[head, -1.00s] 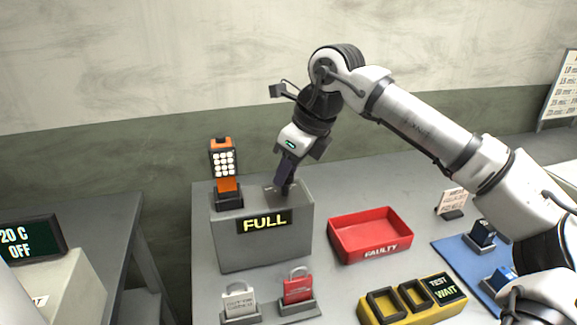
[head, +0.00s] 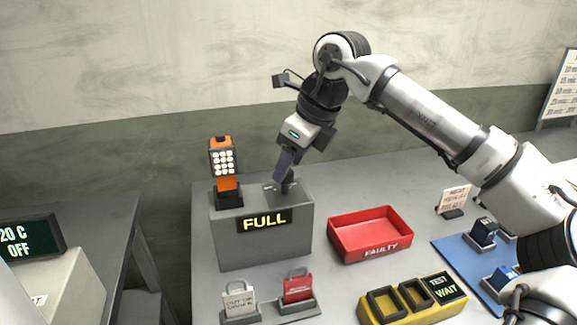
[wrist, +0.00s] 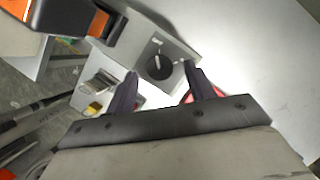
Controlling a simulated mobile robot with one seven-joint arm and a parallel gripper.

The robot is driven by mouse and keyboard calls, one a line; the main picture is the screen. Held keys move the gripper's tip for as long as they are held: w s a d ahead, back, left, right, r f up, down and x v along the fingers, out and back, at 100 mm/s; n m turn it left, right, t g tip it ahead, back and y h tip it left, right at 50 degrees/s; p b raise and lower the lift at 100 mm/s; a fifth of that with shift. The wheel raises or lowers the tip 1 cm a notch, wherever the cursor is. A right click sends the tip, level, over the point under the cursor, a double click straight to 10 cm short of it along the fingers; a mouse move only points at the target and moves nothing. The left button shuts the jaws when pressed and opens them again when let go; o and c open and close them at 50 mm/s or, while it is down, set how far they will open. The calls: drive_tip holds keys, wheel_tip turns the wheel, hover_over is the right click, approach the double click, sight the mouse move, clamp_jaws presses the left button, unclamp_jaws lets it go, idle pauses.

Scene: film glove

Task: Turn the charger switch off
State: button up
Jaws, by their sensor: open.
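The charger is a grey box (head: 262,247) on the bench, with a lit display (head: 264,220) reading FULL on its front. Its switch is a round dark knob with a light pointer, seen on the box top in the wrist view (wrist: 160,62); in the head view my fingers partly hide it. My gripper (head: 283,181) is just above the right part of the box top, tilted. In the wrist view my gripper (wrist: 160,82) has its two dark fingers apart with nothing between them; the knob lies beyond the fingertips.
A red FAULTY tray (head: 372,251) is to the right. Two padlocks (head: 238,297) (head: 297,286) and a yellow tester (head: 412,304) are in front. Bare bench lies behind the tray.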

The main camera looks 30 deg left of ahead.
drive_tip(key=v, duration=1.2)
drive_tip(key=shift+r+b, duration=0.2)
drive_tip(key=shift+b, duration=0.25)
drive_tip(key=shift+s+f, duration=0.1)
drive_tip(key=shift+s, duration=0.05)
